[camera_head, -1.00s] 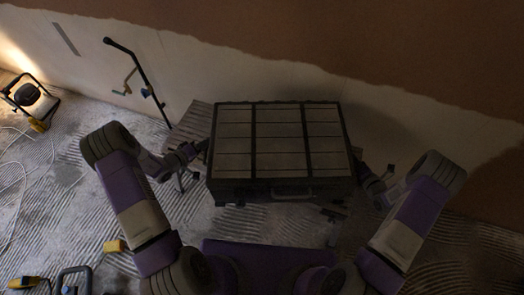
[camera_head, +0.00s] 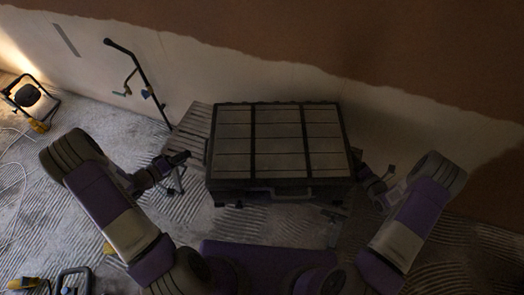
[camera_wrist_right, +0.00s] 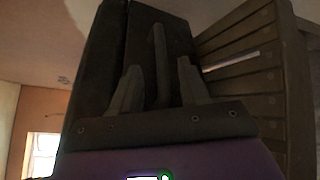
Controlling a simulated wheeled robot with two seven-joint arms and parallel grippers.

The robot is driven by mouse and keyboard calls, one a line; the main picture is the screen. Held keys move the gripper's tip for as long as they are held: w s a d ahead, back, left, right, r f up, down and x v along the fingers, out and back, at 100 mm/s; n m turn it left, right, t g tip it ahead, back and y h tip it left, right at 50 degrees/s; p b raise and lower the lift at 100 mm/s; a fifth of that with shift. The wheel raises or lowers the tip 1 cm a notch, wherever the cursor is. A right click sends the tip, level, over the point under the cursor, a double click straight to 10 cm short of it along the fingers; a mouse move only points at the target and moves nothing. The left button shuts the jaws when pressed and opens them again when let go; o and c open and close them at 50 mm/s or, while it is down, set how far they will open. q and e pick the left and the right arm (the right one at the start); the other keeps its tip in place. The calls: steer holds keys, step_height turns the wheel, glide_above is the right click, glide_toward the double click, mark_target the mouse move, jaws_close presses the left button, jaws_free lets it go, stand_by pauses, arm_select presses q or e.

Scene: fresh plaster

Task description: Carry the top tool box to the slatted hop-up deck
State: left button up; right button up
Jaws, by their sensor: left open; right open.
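The tool box (camera_head: 280,145), dark with pale panels on its lid and a front handle, is level over the slatted hop-up deck (camera_head: 193,128). The deck shows past the box's left side; the box hides most of it, and I cannot tell if they touch. My left gripper (camera_head: 184,157) is open and empty, a little left of the box. My right gripper (camera_wrist_right: 159,78) is open, its fingers on either side of the box's side handle in the right wrist view. In the head view it is partly hidden at the box's right side.
A plastered wall runs close behind the deck. A black stand (camera_head: 142,75) leans near the wall at left. A work lamp (camera_head: 28,97) stands on the ridged floor at far left. Yellow-and-dark tools (camera_head: 28,284) lie at lower left.

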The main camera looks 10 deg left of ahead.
arm_select(q)
steer(key=shift+s+a+r, duration=0.15)
steer(key=shift+s+a, duration=0.1)
steer(key=shift+s, duration=0.15)
arm_select(e)
steer(key=v, duration=1.2)
